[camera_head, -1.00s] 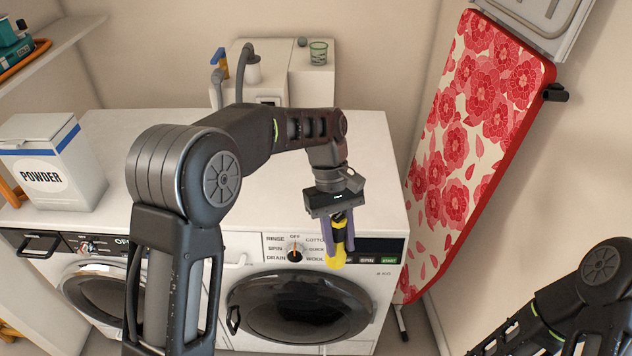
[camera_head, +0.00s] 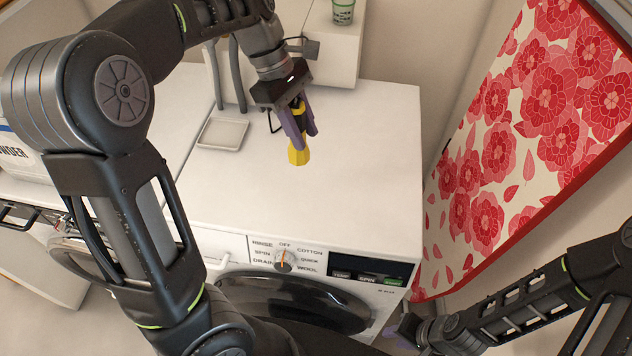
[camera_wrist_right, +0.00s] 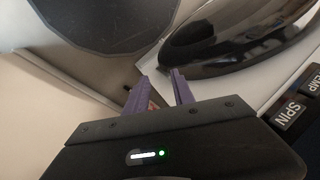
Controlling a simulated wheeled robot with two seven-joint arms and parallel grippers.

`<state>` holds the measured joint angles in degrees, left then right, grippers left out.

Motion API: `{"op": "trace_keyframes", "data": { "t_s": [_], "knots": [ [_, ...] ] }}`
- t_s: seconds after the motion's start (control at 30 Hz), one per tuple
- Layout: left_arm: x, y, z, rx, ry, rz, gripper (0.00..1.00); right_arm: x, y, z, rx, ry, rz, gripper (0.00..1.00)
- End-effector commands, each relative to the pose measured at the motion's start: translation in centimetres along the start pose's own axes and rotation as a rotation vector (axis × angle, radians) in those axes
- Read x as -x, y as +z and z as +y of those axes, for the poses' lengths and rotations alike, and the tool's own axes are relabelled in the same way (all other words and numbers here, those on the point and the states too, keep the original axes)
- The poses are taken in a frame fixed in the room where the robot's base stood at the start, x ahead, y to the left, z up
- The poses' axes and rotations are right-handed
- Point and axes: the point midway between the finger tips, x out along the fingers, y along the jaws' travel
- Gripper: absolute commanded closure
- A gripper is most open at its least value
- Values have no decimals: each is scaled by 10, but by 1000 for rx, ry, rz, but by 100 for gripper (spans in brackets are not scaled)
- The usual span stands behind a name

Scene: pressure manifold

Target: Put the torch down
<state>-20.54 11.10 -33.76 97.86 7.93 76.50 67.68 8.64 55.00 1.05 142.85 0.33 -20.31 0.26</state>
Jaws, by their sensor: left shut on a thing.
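The torch (camera_head: 298,154), yellow with a black part, hangs from my left gripper (camera_head: 303,132). The purple fingers of my left gripper are shut on it. The torch's yellow end points down over the white top (camera_head: 365,140) of the washing machine. I cannot tell for sure whether it touches the top. My right gripper (camera_head: 408,328) is low, in front of the machine at the right. In the right wrist view its two purple fingers (camera_wrist_right: 160,88) are apart, with no object seen held between them.
A small grey tray (camera_head: 222,134) lies on the top, left of the torch. A white unit with a green cup (camera_head: 343,12) stands behind. A powder box (camera_head: 22,160) is at far left, partly hidden. A floral ironing board (camera_head: 520,110) leans at right. The top's right half is clear.

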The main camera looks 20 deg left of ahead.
Motion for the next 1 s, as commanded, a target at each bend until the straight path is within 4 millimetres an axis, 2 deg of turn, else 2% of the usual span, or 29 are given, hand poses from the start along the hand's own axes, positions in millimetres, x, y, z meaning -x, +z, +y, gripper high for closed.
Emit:
{"op": "trace_keyframes", "data": {
  "t_s": [0.17,0.4,0.5,0.83,1.0],
  "knots": [
    [-8,-3,0,0,-2,0,100,1,0,0,0,0,0,70],
    [-46,-19,-1,2,-5,0,100,3,0,-1,-1,1,0,70],
    [-56,-23,0,0,-2,0,100,3,0,-1,-1,1,0,70],
    [-59,-24,0,-2,0,-1,100,3,0,-1,-1,1,0,70],
    [-77,-32,0,0,-3,1,100,4,0,-1,-1,2,-1,70]
  ]
}}
